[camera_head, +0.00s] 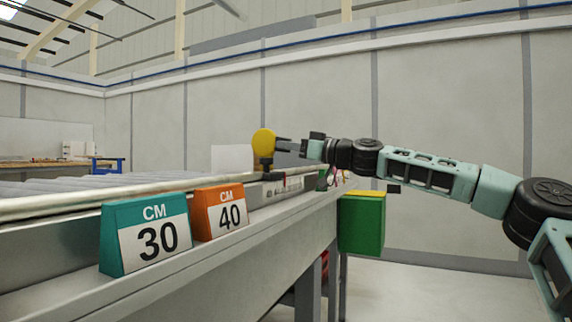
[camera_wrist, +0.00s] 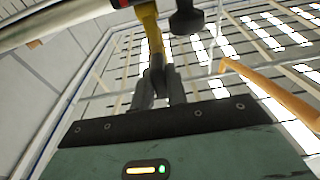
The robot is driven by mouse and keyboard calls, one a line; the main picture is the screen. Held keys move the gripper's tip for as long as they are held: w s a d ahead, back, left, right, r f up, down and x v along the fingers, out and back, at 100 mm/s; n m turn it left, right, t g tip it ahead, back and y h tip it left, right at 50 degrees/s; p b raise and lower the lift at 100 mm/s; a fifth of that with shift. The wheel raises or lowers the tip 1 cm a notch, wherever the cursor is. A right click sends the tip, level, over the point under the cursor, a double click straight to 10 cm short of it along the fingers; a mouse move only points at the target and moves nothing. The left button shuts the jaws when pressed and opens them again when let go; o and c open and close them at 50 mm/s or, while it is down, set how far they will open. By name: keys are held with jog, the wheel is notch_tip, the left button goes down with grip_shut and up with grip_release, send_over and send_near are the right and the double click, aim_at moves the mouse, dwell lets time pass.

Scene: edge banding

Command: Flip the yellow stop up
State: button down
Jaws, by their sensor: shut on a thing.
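The yellow stop (camera_head: 263,142) stands upright at the far end of the rail in the head view, a rounded yellow plate above a dark mount (camera_head: 266,163). My gripper (camera_head: 281,142) reaches in from the right, level with the plate, its fingertips at the plate's right side. In the wrist view, the yellow stop (camera_wrist: 148,22) comes down from the top edge as a narrow strip. My gripper (camera_wrist: 157,70) is shut on its lower end there. The exact contact is partly hidden by the dark fingers.
A teal "CM 30" sign (camera_head: 146,236) and an orange "CM 40" sign (camera_head: 220,211) stand on the ledge before the roller conveyor (camera_head: 70,188). A green box (camera_head: 361,224) hangs below my arm. The floor at the right is clear.

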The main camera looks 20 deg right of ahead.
jog(key=shift+s+d+f+t+y+b, duration=0.15)
jog(key=shift+f+t+y+b, duration=0.2)
jog(key=shift+b, duration=0.8)
jog(key=shift+r, duration=0.1)
jog(key=c, duration=1.4)
grip_release()
jog(key=p+v, duration=0.2)
jog(key=v, duration=1.5)
jog(key=shift+p, duration=0.3)
jog(key=shift+s+d, duration=0.1)
jog(key=shift+s, duration=0.05)
